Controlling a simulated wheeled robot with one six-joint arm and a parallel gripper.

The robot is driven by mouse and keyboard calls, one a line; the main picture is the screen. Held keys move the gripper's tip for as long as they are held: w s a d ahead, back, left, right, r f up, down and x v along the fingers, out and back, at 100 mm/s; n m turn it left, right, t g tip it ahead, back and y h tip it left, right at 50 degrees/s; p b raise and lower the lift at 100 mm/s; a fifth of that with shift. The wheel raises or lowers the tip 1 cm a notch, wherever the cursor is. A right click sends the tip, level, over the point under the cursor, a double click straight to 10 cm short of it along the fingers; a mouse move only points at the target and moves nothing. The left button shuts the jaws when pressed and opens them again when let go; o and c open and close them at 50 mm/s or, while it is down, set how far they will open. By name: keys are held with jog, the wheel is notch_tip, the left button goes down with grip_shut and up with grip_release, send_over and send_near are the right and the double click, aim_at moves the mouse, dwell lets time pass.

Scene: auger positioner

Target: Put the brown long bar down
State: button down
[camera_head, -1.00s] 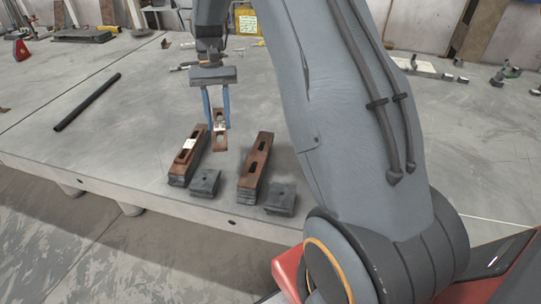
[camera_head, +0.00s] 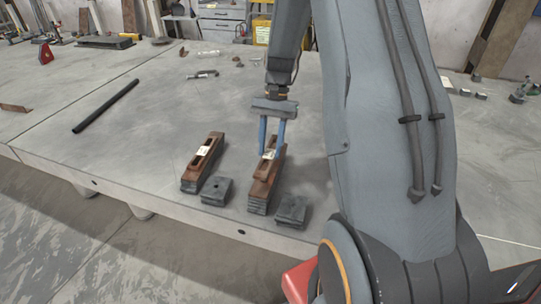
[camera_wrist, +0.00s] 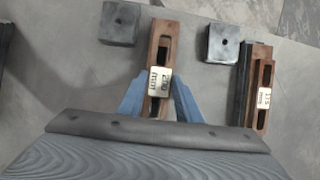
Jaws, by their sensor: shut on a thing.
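My gripper (camera_head: 271,150) has blue fingers shut on a brown long bar (camera_wrist: 162,42), which has a slot and a white label. The fingers grip its two long sides near the label in the wrist view. The bar is lined up over the right-hand stack of bars (camera_head: 260,196) in the head view. I cannot tell whether it touches the stack or hovers just above it. The bar hides most of that stack in the wrist view.
A second stack of bars (camera_head: 193,178), with a labelled brown bar on top, stands to the left. Dark square blocks (camera_head: 216,190) (camera_head: 292,209) sit beside the stacks near the table's front edge. A black rod (camera_head: 105,107) lies further left. Bare table (camera_head: 165,115) lies between.

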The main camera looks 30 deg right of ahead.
aim_at(271, 151)
jog(key=shift+f+p, duration=0.45)
jog(key=shift+f, duration=1.35)
jog(key=shift+f, duration=0.15)
jog(key=c, duration=1.3)
grip_release()
jog(key=b+v, duration=0.3)
jog(key=v, duration=0.8)
jog(key=s+a+n+t+h, duration=0.1)
jog(key=s+a+n, duration=0.2)
jog(key=s+a, duration=0.1)
jog(key=s+a+f+n+t+h, duration=0.1)
jog(key=s+a+n, duration=0.1)
jog(key=s+a, duration=0.2)
jog(key=s+a+f+n+t+h, duration=0.1)
jog(key=s+a+n+t, duration=0.1)
jog(key=s+a, duration=0.3)
jog(key=shift+s+a+f+n+b, duration=0.15)
jog(key=shift+s+n, duration=0.25)
jog(key=shift+s, duration=0.6)
jog(key=shift+s+d+f+n+b, duration=0.15)
jog(key=shift+s+n, duration=0.25)
jog(key=shift+s, duration=0.65)
jog(key=shift+a+r, duration=0.1)
jog(key=shift+r, duration=0.05)
